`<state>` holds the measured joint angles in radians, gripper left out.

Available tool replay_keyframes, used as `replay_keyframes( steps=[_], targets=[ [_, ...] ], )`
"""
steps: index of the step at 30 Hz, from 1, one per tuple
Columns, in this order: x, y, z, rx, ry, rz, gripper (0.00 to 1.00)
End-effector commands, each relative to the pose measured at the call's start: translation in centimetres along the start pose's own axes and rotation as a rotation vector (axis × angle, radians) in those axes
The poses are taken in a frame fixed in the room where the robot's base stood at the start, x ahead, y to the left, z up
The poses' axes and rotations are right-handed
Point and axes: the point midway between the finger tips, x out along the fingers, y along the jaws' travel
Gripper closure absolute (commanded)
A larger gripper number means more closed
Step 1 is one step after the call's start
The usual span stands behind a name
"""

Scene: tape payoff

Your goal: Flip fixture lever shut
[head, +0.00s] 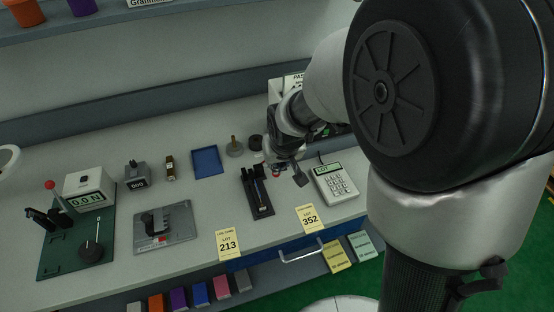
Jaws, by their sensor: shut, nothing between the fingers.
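At the far left of the bench is a test fixture on a dark green plate (68,262). It carries a white gauge box (89,189) reading 0.0 N and a black clamp (43,217). A lever with a red ball knob (50,185) stands up near the clamp. A black round knob with a thin upright handle (92,250) sits at the plate's front right. My gripper (289,178) is shut and empty, well to the right of the fixture. It is above the bench between a black holder and a keypad unit; its fingertips are small and partly unclear.
A grey plate with a black tape dispenser (155,222), the black holder (257,194) and the white keypad unit (336,184) stand along the front. A blue tray (207,162) lies behind. Yellow lot cards (228,245) are at the front edge. Bare bench separates them.

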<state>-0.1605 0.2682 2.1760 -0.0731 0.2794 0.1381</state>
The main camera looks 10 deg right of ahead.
Motion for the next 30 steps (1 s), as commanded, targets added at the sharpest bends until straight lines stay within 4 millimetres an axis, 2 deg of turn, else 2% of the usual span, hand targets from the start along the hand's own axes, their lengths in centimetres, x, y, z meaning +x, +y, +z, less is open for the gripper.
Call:
replay_keyframes(
  steps=[24, 30],
  targets=[
    [0.62, 0.02, 0.48, 0.0, -0.001, 0.0, 1.0],
    [-0.27, 0.02, -0.43, 0.0, 0.0, 0.0, 1.0]
  ],
)
